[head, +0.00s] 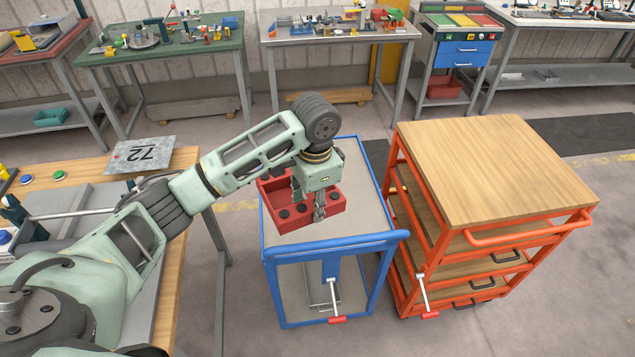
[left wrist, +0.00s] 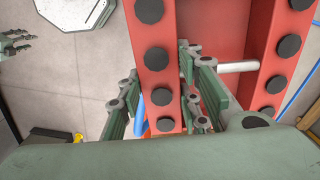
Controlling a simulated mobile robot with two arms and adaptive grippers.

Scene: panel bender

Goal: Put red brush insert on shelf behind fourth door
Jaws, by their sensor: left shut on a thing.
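The red brush insert (head: 333,203) is an open red frame with round black spots along its walls, seen over the blue cart's top. My left gripper (head: 319,204) points down, shut on one red wall of it. In the left wrist view the fingers (left wrist: 165,102) straddle that wall of the insert (left wrist: 158,60). I cannot tell whether the insert touches the cart top. My right gripper (left wrist: 16,42) shows small at the upper left edge of the left wrist view, away from the insert; its opening is unclear. No shelf with doors is in view.
The blue cart (head: 350,243) stands close to an orange trolley (head: 508,232) with a bare wooden top (head: 490,170). A wooden workbench (head: 75,172) with a plate marked 72 (head: 141,155) is at left. Cluttered tables (head: 165,50) line the wall. Floor is clear at right.

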